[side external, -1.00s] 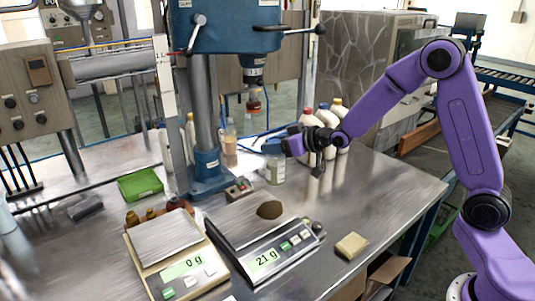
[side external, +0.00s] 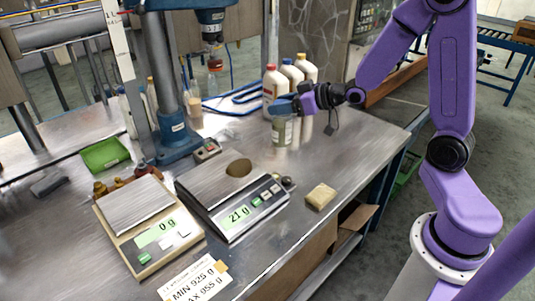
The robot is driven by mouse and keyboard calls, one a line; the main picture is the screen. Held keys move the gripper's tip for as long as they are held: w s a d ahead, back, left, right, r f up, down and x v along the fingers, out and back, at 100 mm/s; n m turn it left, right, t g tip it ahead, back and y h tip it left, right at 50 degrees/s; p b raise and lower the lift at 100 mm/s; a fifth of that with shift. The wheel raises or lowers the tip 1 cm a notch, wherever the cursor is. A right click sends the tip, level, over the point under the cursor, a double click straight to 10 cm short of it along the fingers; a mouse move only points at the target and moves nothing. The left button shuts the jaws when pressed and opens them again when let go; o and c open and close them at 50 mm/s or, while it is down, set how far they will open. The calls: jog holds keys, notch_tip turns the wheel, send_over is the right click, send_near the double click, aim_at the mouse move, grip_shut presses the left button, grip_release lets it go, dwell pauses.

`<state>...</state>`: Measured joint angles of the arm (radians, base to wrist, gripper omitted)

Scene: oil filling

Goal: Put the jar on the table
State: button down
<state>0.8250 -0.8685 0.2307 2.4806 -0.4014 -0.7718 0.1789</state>
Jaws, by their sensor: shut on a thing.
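The jar (side external: 282,133) is a small, pale greenish, see-through container with a label, upright near the back of the metal table (side external: 330,160). My gripper (side external: 284,107) comes in from the right and is shut on the jar at its blue top. I cannot tell whether the blue part is a lid or the fingertips. The jar's base is close to the tabletop, but I cannot tell whether it touches.
Several capped bottles (side external: 305,72) stand just behind the jar. Two scales (side external: 237,215) (side external: 153,236) are in front and left, with a drill press (side external: 172,85) behind. Bare table lies between jar and block.

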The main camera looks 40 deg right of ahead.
jog(key=s+d+f, duration=0.3)
jog(key=d, duration=0.1)
jog(key=w+d+f, duration=0.1)
jog(key=w+f, duration=1.1)
jog(key=w, duration=0.2)
jog(key=shift+d+f+n+y, duration=0.3)
jog(key=shift+d+y, duration=0.1)
jog(key=shift+s+f, duration=0.1)
jog(key=shift+f, duration=0.05)
jog(key=shift+c, duration=2.2)
grip_release()
